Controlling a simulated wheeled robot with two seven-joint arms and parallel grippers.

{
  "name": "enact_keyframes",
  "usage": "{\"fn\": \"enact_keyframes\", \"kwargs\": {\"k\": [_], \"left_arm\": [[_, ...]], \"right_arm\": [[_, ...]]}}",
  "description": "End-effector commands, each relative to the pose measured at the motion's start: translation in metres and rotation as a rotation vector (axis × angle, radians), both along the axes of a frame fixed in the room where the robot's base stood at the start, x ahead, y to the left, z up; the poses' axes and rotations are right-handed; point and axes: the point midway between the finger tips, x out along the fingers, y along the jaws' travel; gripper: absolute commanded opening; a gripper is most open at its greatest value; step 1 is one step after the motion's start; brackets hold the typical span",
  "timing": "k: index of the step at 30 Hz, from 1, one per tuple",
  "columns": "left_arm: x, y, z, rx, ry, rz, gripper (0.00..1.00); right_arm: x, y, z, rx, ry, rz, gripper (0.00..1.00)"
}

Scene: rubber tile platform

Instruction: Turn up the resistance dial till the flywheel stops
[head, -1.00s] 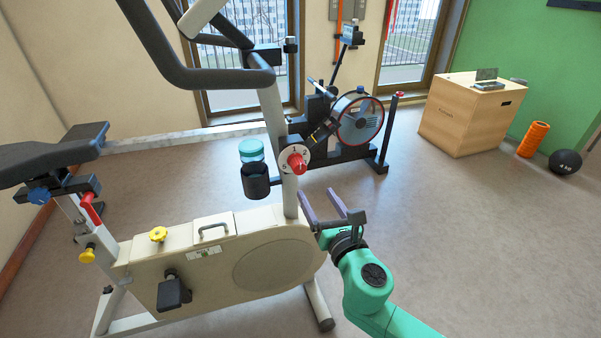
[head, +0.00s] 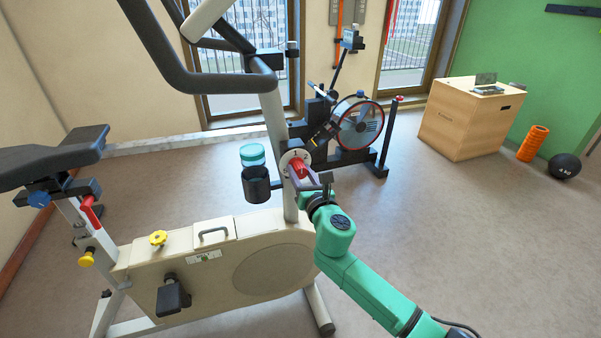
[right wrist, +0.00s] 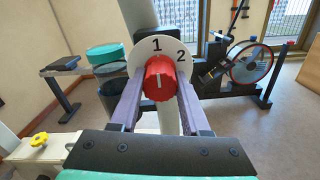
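The red resistance dial (head: 299,168) sits on a white numbered plate on the exercise bike's upright post. In the right wrist view the dial (right wrist: 160,79) has its white mark upright, pointing at the 1; the 2 is to its right. My right gripper (head: 304,177) is at the dial, with its purple fingers (right wrist: 160,88) parted on either side of it. I cannot tell whether they touch it. The bike's round side disc (head: 272,264) is on the cream housing; I cannot tell whether any flywheel turns. My left gripper is not in view.
A black cup holder (head: 256,186) with a teal-lidded container is left of the dial. The handlebars (head: 180,65) arch above. A rowing machine (head: 352,135) stands behind. A wooden box (head: 462,128), an orange roller and a black ball are at the right. Open floor lies right of the bike.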

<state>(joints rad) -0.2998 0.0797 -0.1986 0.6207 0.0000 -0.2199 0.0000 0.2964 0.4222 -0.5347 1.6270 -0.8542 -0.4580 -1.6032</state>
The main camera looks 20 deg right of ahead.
Motion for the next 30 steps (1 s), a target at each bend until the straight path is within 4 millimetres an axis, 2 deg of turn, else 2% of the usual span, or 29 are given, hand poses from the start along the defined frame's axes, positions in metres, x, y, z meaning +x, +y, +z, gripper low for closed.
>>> {"fn": "enact_keyframes", "kwargs": {"k": [14, 30], "left_arm": [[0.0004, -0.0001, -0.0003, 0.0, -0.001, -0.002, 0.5], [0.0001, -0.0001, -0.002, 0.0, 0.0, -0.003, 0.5]], "right_arm": [[-0.0003, 0.0003, -0.0005, 0.077, 0.006, 0.0, 0.0], [-0.0004, 0.0006, -0.001, 0.521, 0.034, 0.0, 0.0]]}}
